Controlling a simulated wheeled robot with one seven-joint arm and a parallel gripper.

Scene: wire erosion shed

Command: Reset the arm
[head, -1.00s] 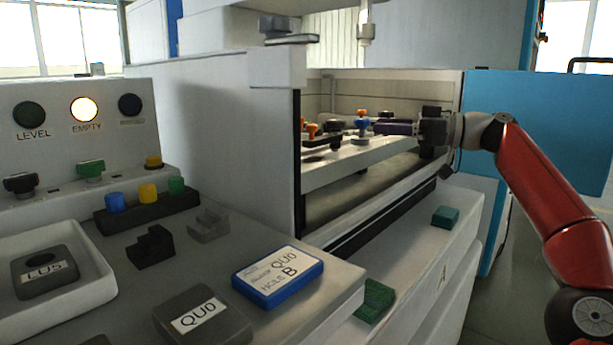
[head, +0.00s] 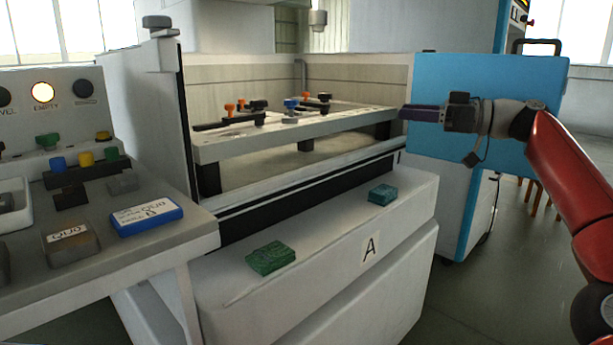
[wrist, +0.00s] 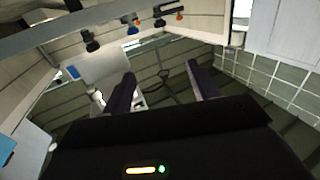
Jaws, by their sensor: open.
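My gripper (head: 420,113) is at the right of the machine's open tank in the head view, in front of the blue door panel. Its dark purple fingers point left toward the worktable frame (head: 290,130). In the wrist view my gripper (wrist: 160,88) shows two fingers spread apart with nothing between them. Beyond the fingers, the wrist view shows floor and pale equipment. My red arm reaches in from the right edge of the head view.
The worktable carries orange, black and blue clamps (head: 291,104). The ledge marked A holds a green block (head: 271,258) and a teal block (head: 382,194). A blue-edged card (head: 147,216) lies on the left bench. The blue panel (head: 480,170) stands close behind my gripper. Floor is open at the right.

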